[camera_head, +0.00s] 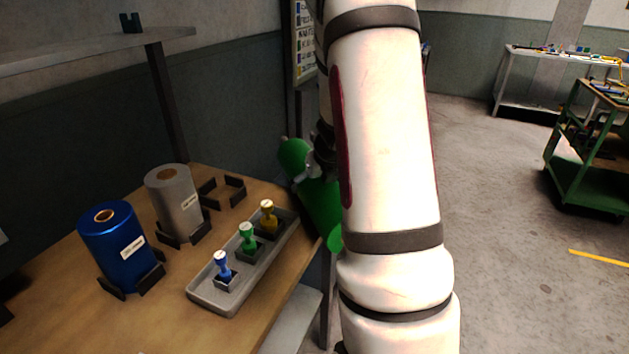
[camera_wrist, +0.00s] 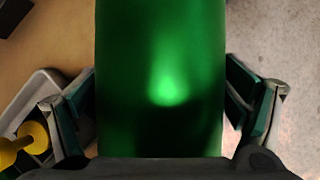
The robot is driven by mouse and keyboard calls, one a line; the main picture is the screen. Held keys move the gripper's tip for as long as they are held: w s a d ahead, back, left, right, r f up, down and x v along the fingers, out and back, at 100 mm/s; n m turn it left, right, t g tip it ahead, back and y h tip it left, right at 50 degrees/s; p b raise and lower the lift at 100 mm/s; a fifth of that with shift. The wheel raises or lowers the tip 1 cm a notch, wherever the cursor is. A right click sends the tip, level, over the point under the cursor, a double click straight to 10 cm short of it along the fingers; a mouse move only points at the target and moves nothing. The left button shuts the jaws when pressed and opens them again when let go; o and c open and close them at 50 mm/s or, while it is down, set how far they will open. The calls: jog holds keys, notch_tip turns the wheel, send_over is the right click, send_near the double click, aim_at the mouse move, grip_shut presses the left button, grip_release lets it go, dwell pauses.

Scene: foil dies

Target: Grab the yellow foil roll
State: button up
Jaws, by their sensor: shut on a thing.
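No yellow foil roll shows in either view. My gripper (camera_wrist: 162,112) is shut on a green foil roll (camera_wrist: 160,55), with one finger on each side of it in the wrist view. In the head view the green roll (camera_head: 320,212) is tilted beside the table's right edge, partly hidden by my gripper and arm. A blue foil roll (camera_head: 112,250) and a silver foil roll (camera_head: 174,198) stand upright in dark holders on the table. The only yellow thing nearby is a small yellow-handled die (camera_head: 268,218), also partly in the wrist view (camera_wrist: 33,135).
A grey tray (camera_head: 207,301) holds the yellow die, a green die (camera_head: 248,238) and a blue die (camera_head: 223,267). An empty dark holder (camera_head: 222,190) sits behind it on the wooden table (camera_head: 165,325). A green cart (camera_head: 580,185) stands far right; the floor between is clear.

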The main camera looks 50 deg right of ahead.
jog(key=shift+d, duration=0.1)
dwell(0.3)
jog(key=o, duration=1.7)
jog(key=shift+f, duration=0.1)
